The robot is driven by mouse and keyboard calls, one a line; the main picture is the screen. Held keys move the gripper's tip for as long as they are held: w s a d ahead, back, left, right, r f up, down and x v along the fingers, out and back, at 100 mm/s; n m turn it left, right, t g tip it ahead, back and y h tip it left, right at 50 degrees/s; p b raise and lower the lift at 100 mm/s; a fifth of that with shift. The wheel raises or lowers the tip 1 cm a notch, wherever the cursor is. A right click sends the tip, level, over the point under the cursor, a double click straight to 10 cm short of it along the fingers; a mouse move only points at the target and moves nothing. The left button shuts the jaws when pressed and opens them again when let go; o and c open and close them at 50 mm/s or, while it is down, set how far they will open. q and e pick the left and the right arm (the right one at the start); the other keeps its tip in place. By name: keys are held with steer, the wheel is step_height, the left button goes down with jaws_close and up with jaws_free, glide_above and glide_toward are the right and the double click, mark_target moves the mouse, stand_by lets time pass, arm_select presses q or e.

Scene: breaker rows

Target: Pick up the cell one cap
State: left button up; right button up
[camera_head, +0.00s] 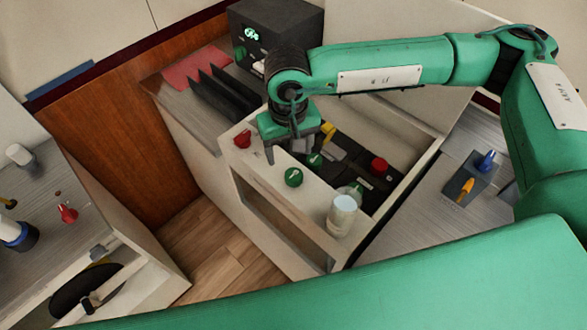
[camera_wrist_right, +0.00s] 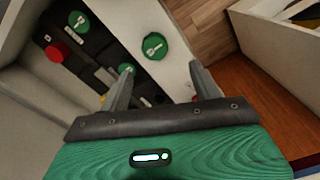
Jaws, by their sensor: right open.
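Several round caps with pale marks sit on and in a pale open box (camera_head: 425,165). A green cap (camera_head: 293,177) is on its near ledge; it also shows in the right wrist view (camera_wrist_right: 155,46). Other green caps (camera_head: 314,160) and a red cap (camera_head: 378,165) sit on the dark cells inside. Another red cap (camera_head: 243,139) is at the ledge's left end. I cannot tell which is the cell one cap. My right gripper (camera_head: 284,150) is open and empty, pointing down over the ledge. In the right wrist view, the ledge's green cap lies beyond the fingertips (camera_wrist_right: 160,72), apart from them.
A white-topped jar (camera_head: 342,210) stands at the ledge's right end. A black device (camera_head: 275,35) and dark upright plates (camera_head: 222,90) stand behind. A grey block with blue and orange pegs (camera_head: 470,180) lies right. Another counter (camera_head: 35,225) is at left, across open floor.

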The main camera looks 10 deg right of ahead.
mark_target(293, 173)
step_height(293, 173, down, 3)
steer(key=shift+f+p, duration=0.1)
steer(key=shift+p, duration=0.25)
steer(key=shift+w+f, duration=0.1)
steer(key=shift+f, duration=0.55)
steer(key=shift+d+f+p, duration=0.15)
steer(key=shift+p, duration=0.15)
steer(key=f, duration=0.1)
steer(key=f+p, duration=0.2)
steer(key=f, duration=0.1)
steer(key=shift+d+f, duration=0.1)
steer(key=shift+d, duration=0.25)
steer(key=shift+f, duration=0.35)
arm_select(q)
steer(key=r, duration=0.1)
steer(key=w+r, duration=0.1)
steer(key=r, duration=0.2)
steer(key=shift+w+d, duration=0.2)
steer(key=shift+w, duration=0.05)
arm_select(e)
steer(key=shift+c, duration=0.5)
arm_select(q)
steer(key=shift+w+r, duration=0.1)
steer(key=shift+w, duration=0.05)
arm_select(e)
steer(key=c, duration=1)
